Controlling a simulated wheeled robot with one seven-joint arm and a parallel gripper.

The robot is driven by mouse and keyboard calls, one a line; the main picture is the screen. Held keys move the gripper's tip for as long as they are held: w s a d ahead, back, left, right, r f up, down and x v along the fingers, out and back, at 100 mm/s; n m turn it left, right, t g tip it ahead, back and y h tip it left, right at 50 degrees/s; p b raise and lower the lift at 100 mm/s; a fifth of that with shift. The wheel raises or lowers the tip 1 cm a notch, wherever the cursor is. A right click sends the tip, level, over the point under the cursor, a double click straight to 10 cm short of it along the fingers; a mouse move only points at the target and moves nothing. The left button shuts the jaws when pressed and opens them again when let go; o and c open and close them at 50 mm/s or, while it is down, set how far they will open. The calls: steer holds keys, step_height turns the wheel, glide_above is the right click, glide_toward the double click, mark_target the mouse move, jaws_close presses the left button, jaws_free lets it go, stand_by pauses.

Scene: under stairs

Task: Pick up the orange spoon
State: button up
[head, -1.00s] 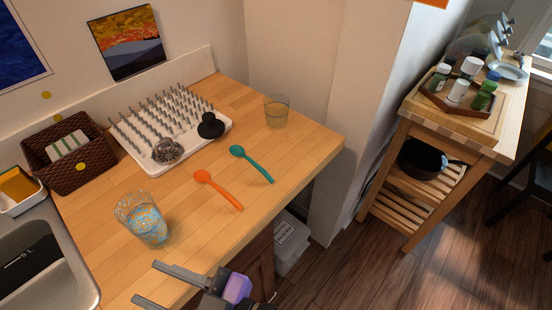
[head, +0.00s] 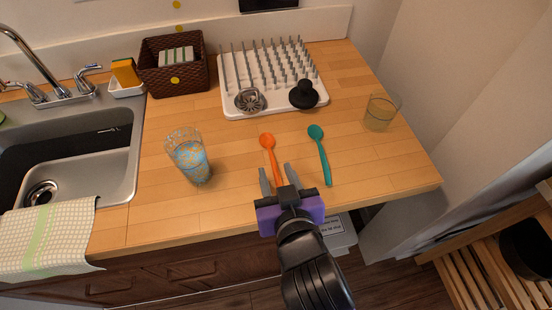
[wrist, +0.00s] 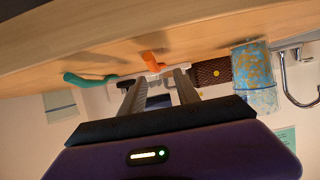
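The orange spoon (head: 272,158) lies on the wooden counter, its bowl toward the drying rack and its handle toward the counter's front edge. In the wrist view, which looks upside down, the orange spoon (wrist: 153,62) shows end-on just beyond the fingertips. My gripper (head: 278,172) is open at the handle end, with the handle lined up between its two fingers in the head view. The fingers also show apart and empty in the wrist view (wrist: 158,80). I cannot tell the exact height of the fingers above the counter.
A teal spoon (head: 321,155) lies close on the right. A blue-patterned glass (head: 189,158) stands left, and a clear glass (head: 380,112) right. The white drying rack (head: 245,77), a brown basket (head: 174,76) and the sink (head: 72,165) are behind and left. Bare counter surrounds the spoon.

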mark_target(274, 165)
steer(key=shift+d+x, duration=0.2)
steer(key=shift+x, duration=2)
steer(key=shift+f, duration=0.15)
jaws_close()
